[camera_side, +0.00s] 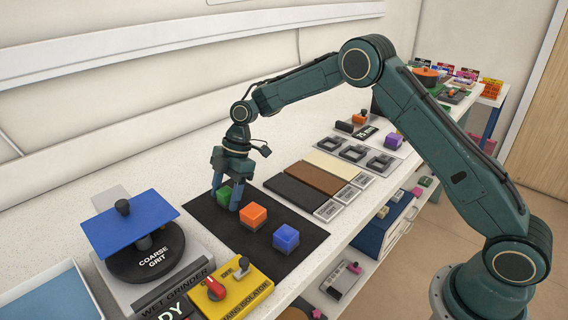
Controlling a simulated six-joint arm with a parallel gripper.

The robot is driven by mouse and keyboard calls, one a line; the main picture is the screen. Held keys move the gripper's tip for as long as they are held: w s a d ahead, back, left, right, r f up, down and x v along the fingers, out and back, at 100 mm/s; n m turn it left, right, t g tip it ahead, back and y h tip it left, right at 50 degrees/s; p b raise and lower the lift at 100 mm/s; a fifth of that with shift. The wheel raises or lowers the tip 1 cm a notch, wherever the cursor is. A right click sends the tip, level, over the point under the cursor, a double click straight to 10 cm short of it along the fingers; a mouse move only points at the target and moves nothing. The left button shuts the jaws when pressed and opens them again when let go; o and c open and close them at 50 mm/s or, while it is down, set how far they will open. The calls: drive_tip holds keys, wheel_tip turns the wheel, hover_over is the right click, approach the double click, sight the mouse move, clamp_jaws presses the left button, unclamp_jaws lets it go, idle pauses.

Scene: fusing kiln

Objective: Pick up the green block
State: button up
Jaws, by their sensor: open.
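The green block (224,197) sits on the dark mat (262,260), at the left end of a row of blocks. My gripper (226,198) points down over it, fingers low near the mat. One finger is left of the green block and the other is at its right, partly hiding it. The jaws are open. I cannot tell whether either finger touches the block.
An orange block (253,215) stands close to the right of the gripper, and a blue block (286,238) is farther right. The wet grinder (145,250) with a blue plate (130,222) and the yellow isolator box (235,292) stand at the front left.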

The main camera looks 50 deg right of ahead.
sight(225, 190)
drive_tip(key=shift+c, duration=0.3)
drive_tip(key=c, duration=1.1)
drive_tip(key=shift+o, duration=0.2)
drive_tip(key=shift+r, duration=0.1)
wheel_tip(225, 190, up, 10)
drive_tip(key=shift+f, duration=0.1)
